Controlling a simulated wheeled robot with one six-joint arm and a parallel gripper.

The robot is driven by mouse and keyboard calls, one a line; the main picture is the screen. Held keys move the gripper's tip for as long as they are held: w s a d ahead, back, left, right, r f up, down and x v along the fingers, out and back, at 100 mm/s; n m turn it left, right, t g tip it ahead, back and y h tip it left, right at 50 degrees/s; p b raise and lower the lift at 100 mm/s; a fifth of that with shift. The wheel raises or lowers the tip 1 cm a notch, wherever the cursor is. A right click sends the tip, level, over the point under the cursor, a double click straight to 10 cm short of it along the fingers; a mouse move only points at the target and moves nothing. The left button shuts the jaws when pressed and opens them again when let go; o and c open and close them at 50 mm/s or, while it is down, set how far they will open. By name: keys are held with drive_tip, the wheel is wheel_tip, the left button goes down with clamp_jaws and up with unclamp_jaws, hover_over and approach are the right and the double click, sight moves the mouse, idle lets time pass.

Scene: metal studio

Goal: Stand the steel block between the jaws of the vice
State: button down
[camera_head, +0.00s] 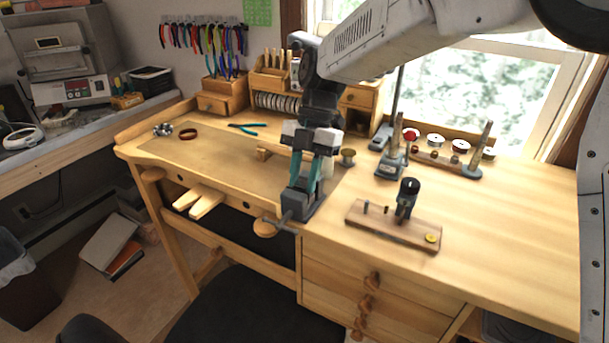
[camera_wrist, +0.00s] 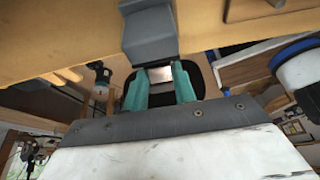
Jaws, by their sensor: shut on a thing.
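The grey vice (camera_head: 311,207) is fixed at the front edge of the wooden workbench, with its handle pointing toward the front left. My gripper (camera_head: 306,183) points down over the vice, its teal fingers at the jaws. In the wrist view the teal fingers of my gripper (camera_wrist: 160,80) are shut on the steel block (camera_wrist: 157,74), a small pale piece between them. The grey vice (camera_wrist: 150,35) is right beyond the fingertips. My fingers hide most of the block and the jaw gap, so I cannot tell how deep the block sits.
A wooden board (camera_head: 372,226) with a dark upright tool stands right of the vice. A wooden bench pin (camera_head: 200,201) juts from the front edge at left. Teal-handled pliers (camera_head: 247,128) lie behind on the bench.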

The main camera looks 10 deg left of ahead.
drive_tip(key=shift+f, duration=0.1)
drive_tip(key=c, duration=1.1)
unclamp_jaws()
drive_tip(key=v, duration=1.1)
drive_tip(key=s+d+r+m+t, duration=0.1)
drive_tip(key=s+d+r+m, duration=0.25)
drive_tip(key=d+m, duration=0.4)
drive_tip(key=s+d+r+m+t, duration=0.1)
drive_tip(key=s+d+m, duration=0.3)
drive_tip(key=d, duration=0.3)
drive_tip(key=s+d+r+m+t, duration=0.1)
drive_tip(key=s+d+m, duration=0.25)
drive_tip(key=d, duration=0.25)
drive_tip(key=s+d+f+m+t, duration=0.1)
drive_tip(key=s+d+f+m, duration=0.2)
drive_tip(key=s+d+m, duration=0.1)
drive_tip(key=s+d+f+m+h, duration=0.1)
drive_tip(key=s+d+f+m, duration=0.2)
drive_tip(key=s+d+m, duration=0.2)
drive_tip(key=s+d+f+m+t, duration=0.1)
drive_tip(key=s+d+f+m, duration=0.2)
drive_tip(key=s+m, duration=0.5)
drive_tip(key=shift+s+d+t, duration=0.3)
drive_tip(key=shift+d, duration=0.55)
